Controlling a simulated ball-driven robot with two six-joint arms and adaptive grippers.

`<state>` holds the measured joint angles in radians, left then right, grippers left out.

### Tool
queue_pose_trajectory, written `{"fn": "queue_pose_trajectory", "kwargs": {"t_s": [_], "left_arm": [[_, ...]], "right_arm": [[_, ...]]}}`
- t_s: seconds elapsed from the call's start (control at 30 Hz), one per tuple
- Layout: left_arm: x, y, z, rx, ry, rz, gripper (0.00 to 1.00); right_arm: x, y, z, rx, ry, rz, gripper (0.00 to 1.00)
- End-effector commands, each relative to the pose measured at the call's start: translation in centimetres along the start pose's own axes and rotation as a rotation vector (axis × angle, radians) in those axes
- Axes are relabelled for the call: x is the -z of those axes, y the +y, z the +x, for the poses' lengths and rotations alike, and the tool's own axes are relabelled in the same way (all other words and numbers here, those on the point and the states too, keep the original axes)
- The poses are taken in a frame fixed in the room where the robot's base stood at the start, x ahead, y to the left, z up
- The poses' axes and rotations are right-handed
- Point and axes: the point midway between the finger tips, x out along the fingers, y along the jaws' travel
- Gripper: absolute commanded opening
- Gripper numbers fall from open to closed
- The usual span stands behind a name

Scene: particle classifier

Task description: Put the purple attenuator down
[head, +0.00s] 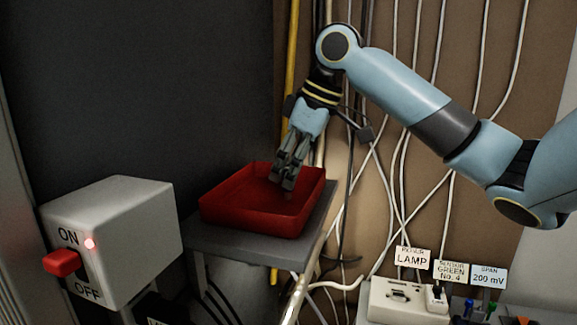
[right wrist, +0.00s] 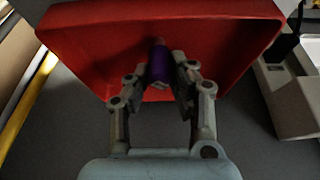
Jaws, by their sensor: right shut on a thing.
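The purple attenuator (right wrist: 160,66) is a small purple cylinder with a paler end, seen in the right wrist view between the fingers of my right gripper (right wrist: 166,76). That gripper is shut on it. In the head view my right gripper (head: 283,183) points down into a red tray (head: 225,224), and the fingers hide the attenuator there. The red tray also shows in the right wrist view (right wrist: 90,35), behind the attenuator. I cannot tell whether the attenuator touches the tray floor. My left gripper is not in view.
The tray stands on a small grey table (head: 237,252). A white switch box (head: 130,225) with a red ON/OFF lever (head: 61,262) is at the left. A labelled white socket panel (head: 395,303) is at the lower right. Cables hang behind, beside a yellow pipe (head: 292,70).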

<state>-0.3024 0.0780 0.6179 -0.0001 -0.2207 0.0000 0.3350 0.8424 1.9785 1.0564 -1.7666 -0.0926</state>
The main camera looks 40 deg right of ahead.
Motion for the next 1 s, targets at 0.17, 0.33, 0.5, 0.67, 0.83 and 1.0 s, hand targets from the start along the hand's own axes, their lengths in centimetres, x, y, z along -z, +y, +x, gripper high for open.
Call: {"fn": "queue_pose_trajectory", "kwargs": {"t_s": [0.17, 0.33, 0.5, 0.67, 0.83, 1.0], "left_arm": [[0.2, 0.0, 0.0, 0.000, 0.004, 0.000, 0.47], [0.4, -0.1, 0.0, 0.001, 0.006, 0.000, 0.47], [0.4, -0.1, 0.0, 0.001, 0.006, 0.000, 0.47], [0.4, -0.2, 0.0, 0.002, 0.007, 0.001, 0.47], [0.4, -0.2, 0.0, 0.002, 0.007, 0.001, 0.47], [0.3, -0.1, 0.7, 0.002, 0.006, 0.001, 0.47]], "right_arm": [[-0.1, 0.0, 0.1, 0.000, 0.000, 0.000, 0.00], [-0.2, 0.0, 0.6, 0.000, 0.001, 0.000, 0.00], [-0.2, 0.0, 0.6, 0.000, 0.001, 0.000, 0.42], [-0.2, 0.0, 0.6, 0.000, 0.001, 0.000, 0.45], [-0.1, 0.0, 0.3, -0.001, 0.001, 0.000, 0.45], [0.0, 0.2, -1.8, -0.007, 0.002, -0.003, 0.45]]}}
